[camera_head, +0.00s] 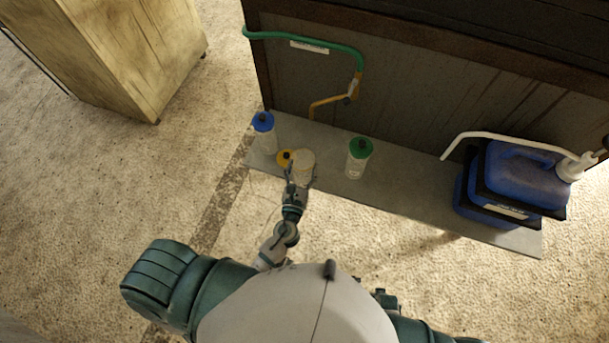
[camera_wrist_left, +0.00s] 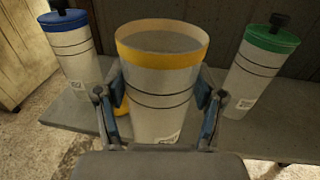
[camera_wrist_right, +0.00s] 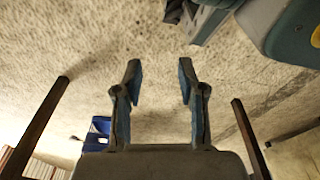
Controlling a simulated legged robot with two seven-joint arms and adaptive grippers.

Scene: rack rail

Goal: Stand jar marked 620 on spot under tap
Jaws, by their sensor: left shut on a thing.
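My left gripper (camera_head: 300,177) is shut around a pale, open-topped jar (camera_head: 303,160) with a yellow rim, upright at the grey shelf. The jar fills the middle of the left wrist view (camera_wrist_left: 162,85); I cannot tell whether its base touches the shelf. Its label is too small to read. A yellow lid (camera_head: 283,157) lies beside it. A blue-lidded jar (camera_head: 264,135) stands to the left and a green-lidded jar (camera_head: 358,160) to the right. A brass tap (camera_head: 330,101) with a green pipe is behind. My right gripper (camera_wrist_right: 160,75) is open and empty.
The grey shelf (camera_head: 405,195) runs along the dark panel (camera_head: 430,100). At its right end stand blue canisters (camera_head: 520,180) with a white curved pipe (camera_head: 500,136). A wooden cabinet (camera_head: 125,55) stands at the left. The shelf between the green-lidded jar and the canisters is clear.

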